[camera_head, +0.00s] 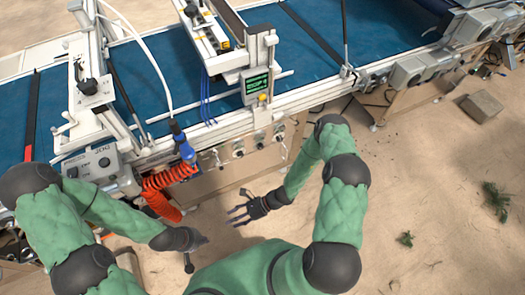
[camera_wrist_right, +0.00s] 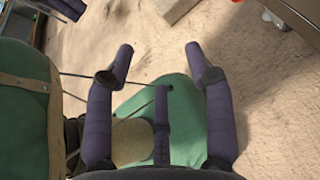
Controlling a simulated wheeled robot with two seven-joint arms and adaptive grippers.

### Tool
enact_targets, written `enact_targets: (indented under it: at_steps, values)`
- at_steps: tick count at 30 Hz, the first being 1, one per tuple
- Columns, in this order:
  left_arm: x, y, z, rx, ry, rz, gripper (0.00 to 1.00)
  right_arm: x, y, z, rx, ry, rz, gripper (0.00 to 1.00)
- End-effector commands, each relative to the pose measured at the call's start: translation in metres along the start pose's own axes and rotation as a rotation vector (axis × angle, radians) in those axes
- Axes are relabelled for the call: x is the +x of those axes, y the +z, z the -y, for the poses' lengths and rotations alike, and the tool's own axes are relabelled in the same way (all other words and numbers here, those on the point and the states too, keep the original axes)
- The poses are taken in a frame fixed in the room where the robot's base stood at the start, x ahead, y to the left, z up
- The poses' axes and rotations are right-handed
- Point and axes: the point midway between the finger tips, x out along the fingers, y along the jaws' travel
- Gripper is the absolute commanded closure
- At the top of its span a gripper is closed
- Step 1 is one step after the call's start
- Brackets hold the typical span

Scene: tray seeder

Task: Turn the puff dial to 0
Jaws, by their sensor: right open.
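Several small dials (camera_head: 238,150) sit on the front rail of the seeder, below the small green-lit screen (camera_head: 257,83). Their labels are too small to read, so I cannot tell which is the puff dial. My right gripper (camera_head: 238,212) is below these dials, in front of the machine and apart from it. In the right wrist view this gripper (camera_wrist_right: 158,52) is open and empty, with sandy ground beyond it. My left gripper (camera_head: 203,241) is lower and further left, near my body and clear of the machine. Its finger gap is unclear.
A grey control box (camera_head: 93,163) with knobs stands on the rail at the left. A red coiled hose (camera_head: 160,190) hangs from a blue-handled tool (camera_head: 181,140). Grey boxes (camera_head: 408,71) line the right rail. The sandy ground at right is mostly open.

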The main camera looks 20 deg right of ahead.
Motion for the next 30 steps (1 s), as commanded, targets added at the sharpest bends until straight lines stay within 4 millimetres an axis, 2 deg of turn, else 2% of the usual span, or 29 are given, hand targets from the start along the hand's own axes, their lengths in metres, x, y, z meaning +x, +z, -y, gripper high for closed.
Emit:
enact_targets:
  at_steps: [1, 5, 6, 9, 12, 15, 19, 21, 25, 30]
  values:
    - [0.001, 0.000, 0.000, 0.000, 0.000, 0.000, 1.00, -0.001, -0.003, 0.024, 0.068, -0.105, 0.065, 0.46]
    - [0.003, 0.000, 0.001, 0.000, 0.000, 0.000, 1.00, -0.021, -0.014, 0.091, 0.204, -0.408, 0.226, 0.46]
    - [0.003, 0.000, 0.001, 0.000, 0.000, 0.000, 1.00, -0.033, -0.021, 0.111, 0.234, -0.509, 0.271, 0.46]
    - [0.004, 0.000, 0.001, 0.000, 0.000, 0.000, 1.00, -0.072, -0.042, 0.153, 0.292, -0.767, 0.371, 0.46]
    - [0.005, 0.000, 0.002, 0.000, 0.000, 0.000, 1.00, -0.116, -0.065, 0.179, 0.314, -1.004, 0.442, 0.46]
    - [0.005, 0.000, 0.002, 0.000, 0.000, 0.000, 1.00, -0.154, -0.084, 0.192, 0.316, -1.190, 0.483, 0.46]
    - [0.006, 0.000, 0.002, 0.000, 0.000, 0.000, 1.00, -0.184, -0.099, 0.196, 0.308, -1.331, 0.506, 0.46]
    - [0.006, 0.000, 0.002, 0.000, 0.000, 0.000, 1.00, -0.191, -0.101, 0.197, 0.304, -1.362, 0.511, 0.46]
    - [0.009, 0.000, 0.003, 0.000, 0.000, 0.000, 1.00, -0.192, -0.101, 0.206, 0.301, -1.370, 0.512, 0.46]
    - [0.018, -0.001, 0.006, 0.000, 0.000, 0.000, 1.00, -0.187, -0.097, 0.233, 0.299, -1.367, 0.512, 0.46]
